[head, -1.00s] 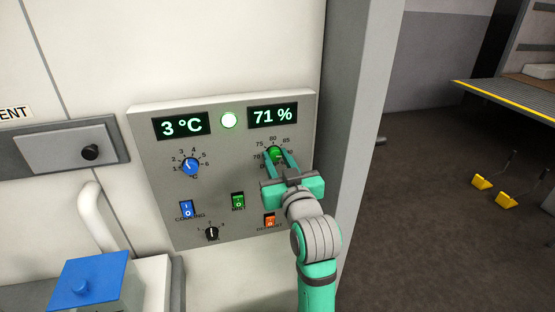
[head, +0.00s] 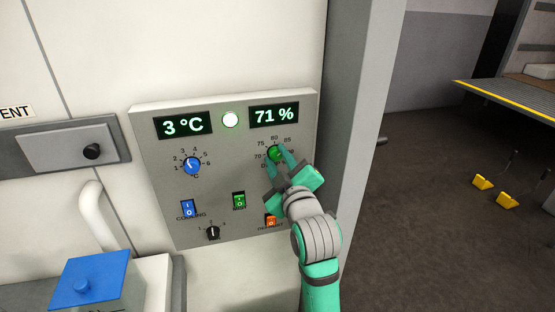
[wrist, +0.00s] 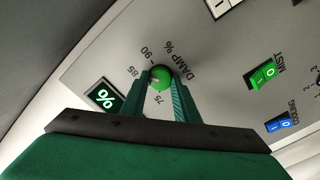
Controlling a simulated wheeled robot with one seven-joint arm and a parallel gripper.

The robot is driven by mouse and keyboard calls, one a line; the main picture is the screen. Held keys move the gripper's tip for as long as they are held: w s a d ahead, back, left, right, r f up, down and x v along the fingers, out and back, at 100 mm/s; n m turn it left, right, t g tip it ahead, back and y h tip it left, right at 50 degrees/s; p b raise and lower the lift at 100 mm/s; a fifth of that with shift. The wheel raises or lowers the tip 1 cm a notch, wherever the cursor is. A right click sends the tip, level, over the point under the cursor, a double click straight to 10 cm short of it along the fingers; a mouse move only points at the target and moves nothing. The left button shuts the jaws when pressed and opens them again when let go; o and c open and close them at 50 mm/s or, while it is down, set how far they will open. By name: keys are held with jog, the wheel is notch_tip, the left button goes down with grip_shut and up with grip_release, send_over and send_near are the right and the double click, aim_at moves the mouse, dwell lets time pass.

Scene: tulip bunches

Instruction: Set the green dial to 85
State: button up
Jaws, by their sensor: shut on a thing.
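The green dial (head: 274,154) is at the upper right of the grey control panel, below a display (head: 274,115) that reads 71 %. In the wrist view the dial (wrist: 160,78) sits between my two fingertips, with the label DAMP % and scale numbers such as 75, 85 and 90 around it. My gripper (head: 280,157) is shut on the dial, with its palm tilted, right end up, in the head view. My fingers hide part of the scale, and I cannot clearly read where the dial's pointer stands.
The panel (head: 150,150) also carries a blue dial (head: 192,164) under a 3 °C display, a round white lamp (head: 230,120), a blue switch (head: 188,208), a green switch (head: 239,200), an orange switch (head: 270,221) and a black knob (head: 212,232). A grey post (head: 355,120) stands close on the right.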

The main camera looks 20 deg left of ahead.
jog(key=shift+n, duration=0.6)
jog(key=shift+f, duration=0.1)
jog(key=o, duration=1.1)
jog(key=shift+c, duration=0.2)
jog(key=shift+s+d, duration=0.1)
jog(key=shift+s, duration=0.05)
jog(key=v, duration=1)
jog(key=shift+s+d, duration=0.2)
